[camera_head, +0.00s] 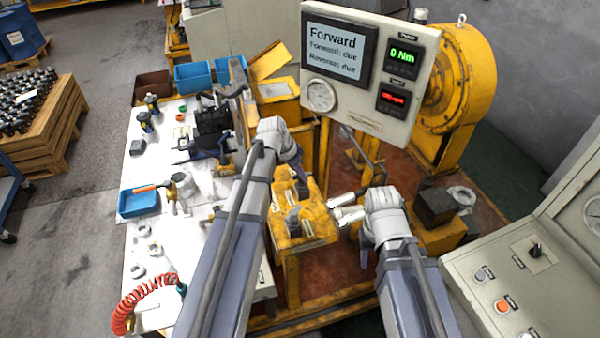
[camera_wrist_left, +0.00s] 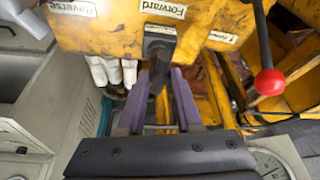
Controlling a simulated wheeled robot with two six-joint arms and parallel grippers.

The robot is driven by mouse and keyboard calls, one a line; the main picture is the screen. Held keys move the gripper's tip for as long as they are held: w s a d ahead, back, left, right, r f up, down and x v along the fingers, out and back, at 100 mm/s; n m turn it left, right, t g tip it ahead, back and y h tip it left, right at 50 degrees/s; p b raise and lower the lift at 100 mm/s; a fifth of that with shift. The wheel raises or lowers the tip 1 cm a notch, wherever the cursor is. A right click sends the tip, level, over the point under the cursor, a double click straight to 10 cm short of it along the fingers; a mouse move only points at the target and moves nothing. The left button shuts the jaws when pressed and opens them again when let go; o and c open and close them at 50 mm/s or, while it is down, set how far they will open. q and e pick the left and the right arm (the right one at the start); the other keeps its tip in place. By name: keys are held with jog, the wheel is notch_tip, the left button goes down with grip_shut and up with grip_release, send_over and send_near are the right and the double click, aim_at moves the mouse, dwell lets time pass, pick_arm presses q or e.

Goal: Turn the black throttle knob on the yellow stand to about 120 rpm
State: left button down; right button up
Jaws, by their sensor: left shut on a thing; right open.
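The yellow stand (camera_head: 318,228) is at the middle of the head view, with dark fittings on its top. In the left wrist view the stand (camera_wrist_left: 110,32) carries labels that read "Reverse" and "Forward". My left gripper (camera_wrist_left: 158,85) has its purple fingers closed on a dark handle (camera_wrist_left: 160,46) just below the "Forward" label. I cannot tell whether this handle is the black throttle knob; the fingers cover part of it. In the head view my left gripper (camera_head: 292,160) is over the stand's far end. My right gripper (camera_head: 345,208) is open and empty, just right of the stand.
The display panel (camera_head: 365,65) reads "Forward", "Forward: due", "Reverse: due" and 0 Nm; its red readout is too small to read. A red-ball lever (camera_wrist_left: 268,82) is right of the left gripper. A white table (camera_head: 150,215) with parts is left; a grey console (camera_head: 520,270) is right.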

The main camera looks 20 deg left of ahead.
dwell(0.4)
pick_arm(q)
jog(key=c, duration=0.6)
grip_release()
jog(key=shift+r, duration=0.15)
jog(key=p+v, duration=0.7)
jog(key=shift+s+a+r, duration=0.1)
jog(key=shift+r, duration=0.15)
